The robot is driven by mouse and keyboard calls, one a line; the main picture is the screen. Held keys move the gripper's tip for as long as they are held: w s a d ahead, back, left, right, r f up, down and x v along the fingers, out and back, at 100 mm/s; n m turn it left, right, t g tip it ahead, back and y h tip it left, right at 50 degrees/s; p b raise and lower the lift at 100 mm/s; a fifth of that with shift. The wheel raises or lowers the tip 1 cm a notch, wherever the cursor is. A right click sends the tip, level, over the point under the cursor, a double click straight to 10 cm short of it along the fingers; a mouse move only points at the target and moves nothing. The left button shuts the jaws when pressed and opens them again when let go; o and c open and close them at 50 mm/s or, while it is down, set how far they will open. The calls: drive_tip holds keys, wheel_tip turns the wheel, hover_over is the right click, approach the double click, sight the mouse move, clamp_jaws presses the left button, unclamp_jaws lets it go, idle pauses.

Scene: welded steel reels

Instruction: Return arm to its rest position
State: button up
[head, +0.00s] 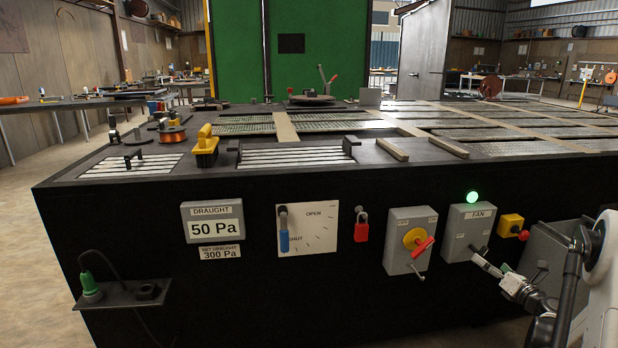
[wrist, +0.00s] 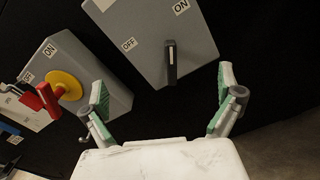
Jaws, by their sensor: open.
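My gripper (head: 490,262) is in front of the right part of the black bench front, just below the grey FAN switch box (head: 472,222). Its green-padded fingers also show in the wrist view (wrist: 162,85), spread apart with nothing between them. The FAN box appears in that view beyond the fingertips, with OFF and ON labels and a black lever (wrist: 171,62). The lever stands apart from both fingers. A green lamp (head: 472,197) on top of the FAN box is lit. My arm reaches in from the right edge of the head view.
Left of the FAN box is a grey box (head: 400,226) with a red handle on a yellow disc. A yellow box with a red button (head: 513,225) is on its right. A red padlock (head: 361,227) and a draught plate (head: 308,228) are farther left.

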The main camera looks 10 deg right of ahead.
drive_tip(key=a+r+n+g+y, duration=0.1)
drive_tip(key=a+r+n+g, duration=0.2)
drive_tip(key=a+r+n, duration=0.7)
drive_tip(key=a+r+n+g+y, duration=0.2)
drive_tip(key=a+r+n, duration=0.35)
drive_tip(key=a, duration=0.95)
drive_tip(key=s+a+r+n+g, duration=0.25)
drive_tip(key=s+a+n, duration=0.2)
drive_tip(key=a, duration=0.25)
drive_tip(key=s+a+r+n+g, duration=0.1)
drive_tip(key=s+a+r+n, duration=0.25)
drive_tip(key=s+a, duration=0.2)
drive_tip(key=s+a+f+n+g+h, duration=0.1)
drive_tip(key=s+a+n, duration=0.35)
drive_tip(key=s, duration=0.45)
drive_tip(key=s+a+n+h, duration=0.25)
drive_tip(key=s+n, duration=0.35)
drive_tip(key=s, duration=0.3)
drive_tip(key=s+a+f+n+g, duration=0.1)
drive_tip(key=s+a+n, duration=0.4)
drive_tip(key=s, duration=0.4)
wheel_tip(320, 180, up, 18)
drive_tip(key=n+p, duration=0.1)
drive_tip(key=p, duration=1.7)
drive_tip(key=shift+d, duration=0.45)
